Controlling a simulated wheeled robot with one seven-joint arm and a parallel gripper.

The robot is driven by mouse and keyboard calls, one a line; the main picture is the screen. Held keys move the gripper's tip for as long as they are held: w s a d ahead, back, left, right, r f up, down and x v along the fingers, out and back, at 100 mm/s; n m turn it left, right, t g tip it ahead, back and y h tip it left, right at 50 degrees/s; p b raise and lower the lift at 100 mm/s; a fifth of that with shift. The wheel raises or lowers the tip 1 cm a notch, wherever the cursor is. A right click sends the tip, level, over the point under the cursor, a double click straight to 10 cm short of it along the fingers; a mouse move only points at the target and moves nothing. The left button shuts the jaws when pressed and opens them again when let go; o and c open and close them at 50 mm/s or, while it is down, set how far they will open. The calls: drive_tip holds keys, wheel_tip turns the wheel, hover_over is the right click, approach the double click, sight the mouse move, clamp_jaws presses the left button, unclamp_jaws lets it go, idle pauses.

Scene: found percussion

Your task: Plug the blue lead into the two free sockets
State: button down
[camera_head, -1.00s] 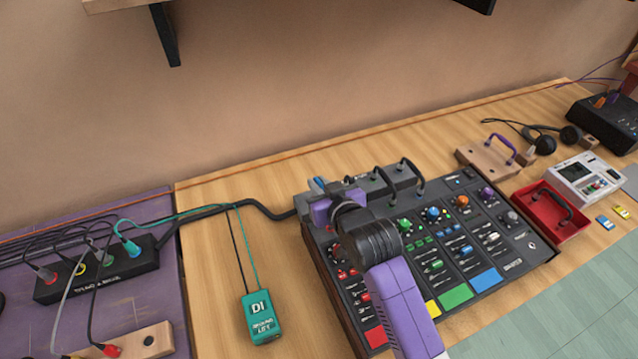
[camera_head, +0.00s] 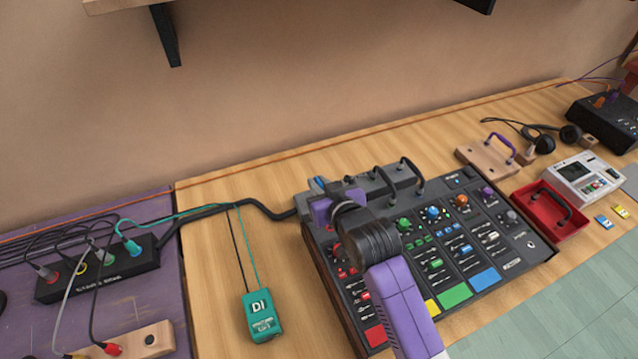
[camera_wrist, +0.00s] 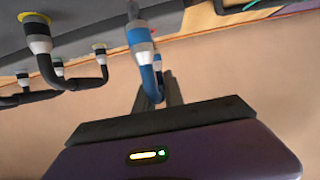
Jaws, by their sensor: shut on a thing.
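The blue lead (camera_wrist: 147,68) shows in the wrist view as a short looped lead with a blue plug body. My gripper (camera_wrist: 165,92) is shut on it at its bend. The plug's upper end reaches up towards the grey socket box (camera_wrist: 80,20); I cannot tell whether it is seated. In the head view, a small blue part of the lead (camera_head: 319,183) shows above my purple gripper (camera_head: 323,211), at the left end of the socket box (camera_head: 352,187). My gripper and wrist hide much of that end, including the sockets there.
Black patch leads (camera_wrist: 42,45) with yellow-ringed plugs stand close beside the blue lead. A mixer (camera_head: 480,235) lies under my arm. A teal DI box (camera_head: 261,316) lies left, a red tray (camera_head: 548,225) right. The wood between DI box and mixer is clear.

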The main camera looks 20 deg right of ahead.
drive_tip(key=shift+f+b, duration=0.8)
drive_tip(key=shift+f, duration=0.75)
idle(0.5)
drive_tip(key=c, duration=1.3)
unclamp_jaws()
drive_tip(key=shift+c, duration=0.2)
drive_tip(key=shift+s+r, duration=0.1)
drive_tip(key=shift+s, duration=0.05)
drive_tip(key=v, duration=0.7)
drive_tip(key=shift+s+r, duration=0.1)
drive_tip(key=shift+s, duration=0.1)
